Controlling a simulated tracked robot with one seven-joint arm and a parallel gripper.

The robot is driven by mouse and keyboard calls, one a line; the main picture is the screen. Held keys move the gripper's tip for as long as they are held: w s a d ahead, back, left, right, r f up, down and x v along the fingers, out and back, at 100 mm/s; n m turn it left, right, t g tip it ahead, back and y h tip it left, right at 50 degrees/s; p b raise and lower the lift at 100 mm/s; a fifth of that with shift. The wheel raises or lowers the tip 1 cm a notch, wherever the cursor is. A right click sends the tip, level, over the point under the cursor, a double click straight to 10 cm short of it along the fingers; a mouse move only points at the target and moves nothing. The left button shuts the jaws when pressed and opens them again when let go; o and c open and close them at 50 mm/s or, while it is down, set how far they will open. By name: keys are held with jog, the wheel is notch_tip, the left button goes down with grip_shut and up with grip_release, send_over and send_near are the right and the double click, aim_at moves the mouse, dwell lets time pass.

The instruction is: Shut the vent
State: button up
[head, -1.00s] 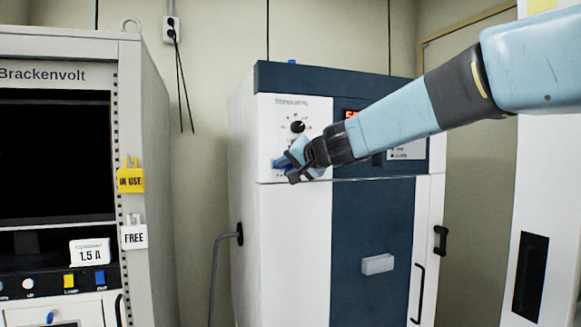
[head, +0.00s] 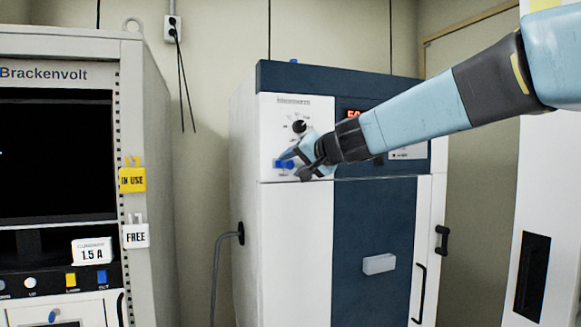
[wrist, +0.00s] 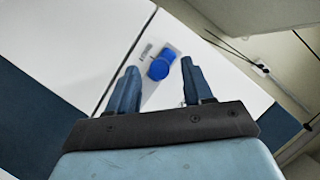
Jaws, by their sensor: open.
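The freeze dryer (head: 292,230) is a white and dark blue cabinet in the middle of the head view. A blue vent knob (head: 283,164) sits low on its white upper panel, below a black dial (head: 299,127). The blue knob also shows in the wrist view (wrist: 161,66), beyond and between my fingertips. My gripper (head: 300,163) is open in front of the panel, close to the knob. In the wrist view the open fingers (wrist: 158,78) stand apart on either side of the knob, with nothing held. Whether they touch the knob I cannot tell.
A grey Brackenvolt cabinet (head: 150,180) stands at the left, with a yellow IN USE tag (head: 132,180) and a white FREE tag (head: 136,236). A wall outlet (head: 173,28) hangs behind.

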jog(key=v, duration=1)
jog(key=shift+s+d+f, duration=0.1)
jog(key=shift+s+d, duration=0.05)
jog(key=shift+d, duration=0.1)
jog(key=s+d+f+n+g+h, duration=0.1)
jog(key=s+d+f+g+h, duration=0.4)
jog(key=s+d+f, duration=1.6)
notch_tip(320, 180, down, 3)
jog(key=s+h, duration=0.1)
jog(key=h, duration=0.3)
jog(key=shift+d+g+h, duration=0.3)
jog(key=shift+h, duration=0.1)
jog(key=shift+f, duration=0.15)
jog(key=shift+c, duration=0.2)
